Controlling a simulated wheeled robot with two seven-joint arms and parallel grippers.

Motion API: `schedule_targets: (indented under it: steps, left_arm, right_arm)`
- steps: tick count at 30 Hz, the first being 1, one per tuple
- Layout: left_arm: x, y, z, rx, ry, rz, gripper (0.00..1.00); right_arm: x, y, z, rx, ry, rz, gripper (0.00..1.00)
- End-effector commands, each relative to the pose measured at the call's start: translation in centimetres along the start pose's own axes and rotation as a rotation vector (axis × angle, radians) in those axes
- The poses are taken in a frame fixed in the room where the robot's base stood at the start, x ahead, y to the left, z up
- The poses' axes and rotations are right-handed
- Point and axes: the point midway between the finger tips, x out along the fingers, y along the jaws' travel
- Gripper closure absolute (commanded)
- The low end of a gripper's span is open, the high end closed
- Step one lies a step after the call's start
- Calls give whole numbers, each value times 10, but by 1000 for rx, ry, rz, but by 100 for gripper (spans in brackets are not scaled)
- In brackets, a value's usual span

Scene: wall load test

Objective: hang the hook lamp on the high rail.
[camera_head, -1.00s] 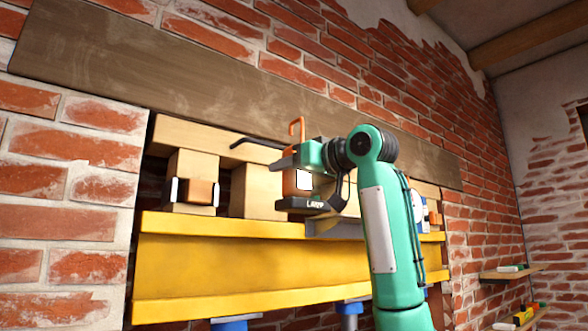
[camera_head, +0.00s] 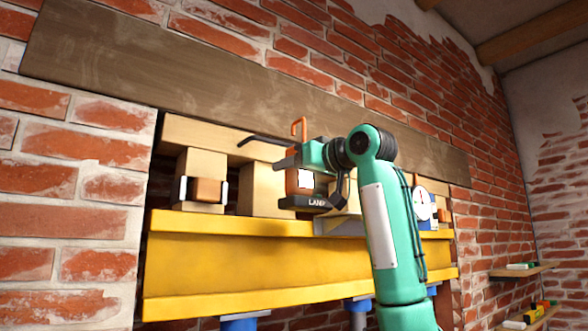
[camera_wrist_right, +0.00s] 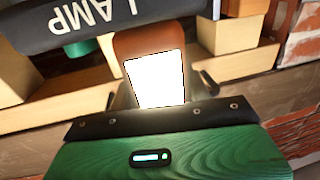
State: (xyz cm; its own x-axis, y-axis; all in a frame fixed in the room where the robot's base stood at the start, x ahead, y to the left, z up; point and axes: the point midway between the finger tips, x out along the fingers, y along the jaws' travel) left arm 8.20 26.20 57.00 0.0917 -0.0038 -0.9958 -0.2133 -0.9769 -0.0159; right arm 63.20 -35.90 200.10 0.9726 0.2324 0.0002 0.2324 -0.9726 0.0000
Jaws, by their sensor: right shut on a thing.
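The hook lamp (camera_head: 306,182) has an orange hook pointing up, an orange body with a lit white panel and a black base marked LAMP. My right gripper (camera_head: 290,164) is shut on its body and holds it roughly upright, in front of the wall opening. In the right wrist view the lamp's white panel (camera_wrist_right: 155,80) is close up, with the base at the top. A thin dark rod (camera_head: 262,139), perhaps the high rail, runs left of the hook with a bent free end. Its right end is hidden behind the gripper. Hook and rod appear apart. My left gripper is out of view.
A long grey-brown board (camera_head: 200,66) crosses the brick wall above. A yellow beam (camera_head: 250,262) spans the opening below, with wooden blocks (camera_head: 262,190) above it. A round dial (camera_head: 423,203) is right of my arm. Small shelves (camera_head: 520,272) are at far right.

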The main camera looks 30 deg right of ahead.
Motion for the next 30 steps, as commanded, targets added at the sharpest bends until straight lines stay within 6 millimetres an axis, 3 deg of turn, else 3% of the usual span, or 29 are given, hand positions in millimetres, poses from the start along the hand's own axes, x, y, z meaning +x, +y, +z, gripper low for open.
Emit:
schedule_targets:
  steps: [30]
  left_arm:
    - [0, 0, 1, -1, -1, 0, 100]
  right_arm:
    - [36, 5, -1, 0, 3, -1, 93]
